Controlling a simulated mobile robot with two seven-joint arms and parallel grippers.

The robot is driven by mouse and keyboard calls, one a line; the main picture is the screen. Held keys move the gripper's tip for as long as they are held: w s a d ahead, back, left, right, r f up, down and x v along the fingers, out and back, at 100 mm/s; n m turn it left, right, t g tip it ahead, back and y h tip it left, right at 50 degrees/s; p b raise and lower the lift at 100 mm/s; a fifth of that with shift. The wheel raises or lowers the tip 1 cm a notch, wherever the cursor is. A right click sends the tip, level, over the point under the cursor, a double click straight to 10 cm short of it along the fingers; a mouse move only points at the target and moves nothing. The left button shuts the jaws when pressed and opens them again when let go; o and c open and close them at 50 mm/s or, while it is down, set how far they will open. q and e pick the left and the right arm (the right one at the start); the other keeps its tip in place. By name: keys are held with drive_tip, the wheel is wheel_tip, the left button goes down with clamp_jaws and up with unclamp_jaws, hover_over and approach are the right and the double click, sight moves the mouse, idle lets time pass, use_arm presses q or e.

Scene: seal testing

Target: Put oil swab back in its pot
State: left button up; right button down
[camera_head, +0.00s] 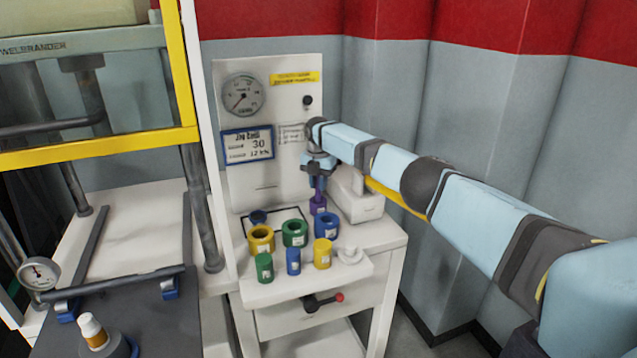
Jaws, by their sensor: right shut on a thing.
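My right gripper (318,179) points down over the back right of the small white bench. It is shut on a slim purple thing, seemingly the oil swab (318,190). A wider purple body (318,206) is directly below the grip. It may be the swab's pot or part of the swab; at this size I cannot tell which, nor whether the swab's tip is inside it. The purple body is just behind a blue ring-shaped piece (327,226). My left gripper is not in view.
Yellow (261,240) and green (294,234) rings stand on the bench, with green (264,267), blue (293,261) and yellow (323,253) cylinders in front. A white piece (350,255) is at right. A gauge panel (268,182) rises behind. A yellow-framed press (100,148) stands left.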

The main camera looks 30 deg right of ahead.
drive_tip(key=shift+f, duration=0.3)
idle(0.5)
drive_tip(key=c, duration=1.4)
unclamp_jaws()
drive_tip(key=shift+o, duration=0.4)
drive_tip(key=o, duration=0.5)
drive_tip(key=shift+r, duration=0.2)
drive_tip(key=shift+r+p, duration=1.25)
drive_tip(key=shift+r, duration=0.4)
wheel_tip(320, 180, up, 7)
drive_tip(key=p, duration=0.5)
drive_tip(key=shift+r+p, duration=0.2)
drive_tip(key=shift+p, duration=0.15)
drive_tip(key=shift+r, duration=0.3)
